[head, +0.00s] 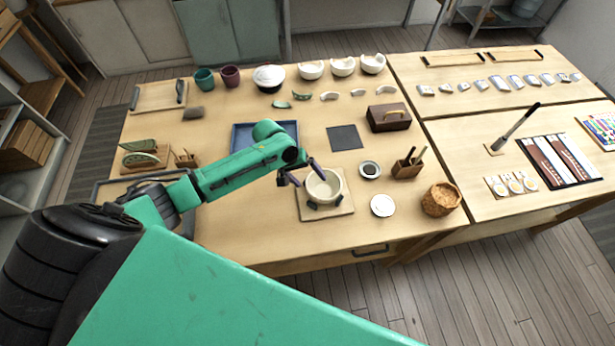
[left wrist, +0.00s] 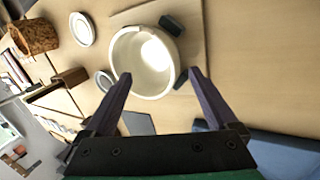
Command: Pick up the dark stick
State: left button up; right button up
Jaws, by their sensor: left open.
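Thin sticks (head: 410,156) stand in a small wooden holder (head: 405,171) right of the bowl; one looks darker, but they are too small to tell apart surely. The holder also shows at the left of the left wrist view (left wrist: 62,80). My left gripper (head: 299,172) is open and empty, above the left rim of a cream bowl (head: 324,190), well left of the holder. In the left wrist view its spread fingers (left wrist: 160,74) reach toward the bowl (left wrist: 147,62). My right gripper is not in view.
The bowl stands on a pale board (head: 340,212). A wooden box (head: 388,118) is behind the holder. A dark-handled brush (head: 517,126) leans on the right table.

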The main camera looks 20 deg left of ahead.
aim_at(413, 148)
jog(key=k, duration=1)
